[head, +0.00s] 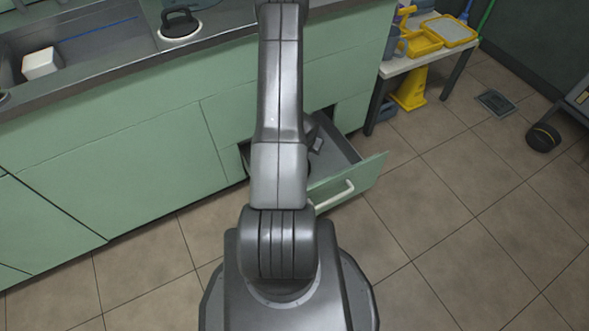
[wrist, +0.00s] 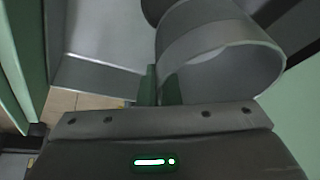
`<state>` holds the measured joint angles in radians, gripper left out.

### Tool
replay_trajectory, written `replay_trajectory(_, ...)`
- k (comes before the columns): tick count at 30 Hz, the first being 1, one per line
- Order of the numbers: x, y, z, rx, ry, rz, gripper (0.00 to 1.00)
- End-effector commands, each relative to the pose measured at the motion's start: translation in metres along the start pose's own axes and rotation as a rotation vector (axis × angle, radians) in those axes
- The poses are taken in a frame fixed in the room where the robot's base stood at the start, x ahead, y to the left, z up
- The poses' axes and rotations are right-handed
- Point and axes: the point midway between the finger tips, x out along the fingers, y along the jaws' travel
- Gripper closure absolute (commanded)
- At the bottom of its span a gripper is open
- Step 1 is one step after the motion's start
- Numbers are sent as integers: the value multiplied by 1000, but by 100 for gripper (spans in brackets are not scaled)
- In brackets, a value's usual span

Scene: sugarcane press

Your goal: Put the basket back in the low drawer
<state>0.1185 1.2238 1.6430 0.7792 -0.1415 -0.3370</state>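The low drawer (head: 362,178) is pulled open from the green cabinet, its front and white handle to the right of my arm in the head view. A grey, round, hollow basket (wrist: 225,45) fills the upper right of the wrist view. My gripper (wrist: 160,86) has its two green fingers close together, one on each side of the basket's near wall, and looks shut on it. The drawer's grey inside (wrist: 100,76) shows left of the fingers. My arm hides the gripper and most of the basket in the head view. I cannot tell whether the basket touches the drawer floor.
The tiled floor right of the drawer is clear.

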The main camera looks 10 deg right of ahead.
Motion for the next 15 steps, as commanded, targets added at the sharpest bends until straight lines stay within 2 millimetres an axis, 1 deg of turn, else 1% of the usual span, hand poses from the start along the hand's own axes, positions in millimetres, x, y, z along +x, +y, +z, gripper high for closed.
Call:
replay_trajectory(1,7,2,3,5,0,3,100)
replay_trajectory(5,22,4,9,9,1,6,100)
replay_trajectory(9,42,6,17,7,1,6,100)
replay_trajectory(12,54,7,22,7,1,5,100)
replay_trajectory(15,61,7,25,8,1,6,100)
